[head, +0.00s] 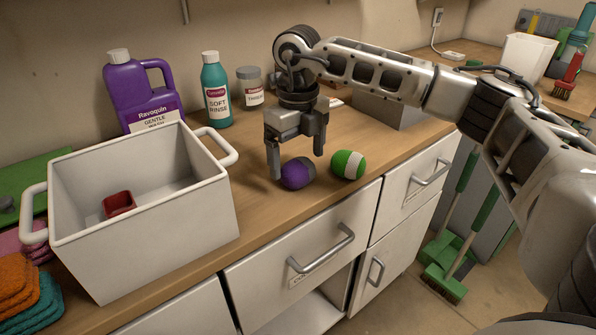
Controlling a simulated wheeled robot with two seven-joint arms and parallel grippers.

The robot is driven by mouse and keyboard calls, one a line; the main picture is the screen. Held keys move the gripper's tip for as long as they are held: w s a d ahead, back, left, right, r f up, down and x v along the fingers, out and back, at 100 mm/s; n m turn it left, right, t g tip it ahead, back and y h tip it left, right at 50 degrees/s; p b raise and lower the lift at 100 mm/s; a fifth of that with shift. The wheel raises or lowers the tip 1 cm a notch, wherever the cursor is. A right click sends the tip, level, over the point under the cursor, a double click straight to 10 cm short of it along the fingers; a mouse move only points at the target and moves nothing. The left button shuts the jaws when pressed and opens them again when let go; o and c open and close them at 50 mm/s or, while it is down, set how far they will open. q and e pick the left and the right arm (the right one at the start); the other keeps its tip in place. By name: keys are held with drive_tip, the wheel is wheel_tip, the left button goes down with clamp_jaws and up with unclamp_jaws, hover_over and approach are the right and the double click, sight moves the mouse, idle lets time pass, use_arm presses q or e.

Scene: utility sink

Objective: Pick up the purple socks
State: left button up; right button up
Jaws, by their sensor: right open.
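The purple socks (297,174) are a rolled ball, purple with a grey part, lying on the wooden counter near its front edge. My right gripper (297,168) points down over the purple socks, with its fingers apart. The left finger is beside the ball's left side, and the right finger is above and behind its right side. I cannot tell whether either finger touches it. A green and white sock ball (348,165) lies just to the right. My left gripper is not in view.
Behind are a purple jug (140,95), a teal bottle (216,92) and a lidded jar (250,88). Folded cloths (20,285) lie at far left. Drawer handles (322,252) protrude below.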

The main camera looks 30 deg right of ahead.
sight(298, 162)
drive_tip(key=shift+f, duration=1.5)
drive_tip(key=c, duration=1.1)
drive_tip(key=shift+o, duration=0.2)
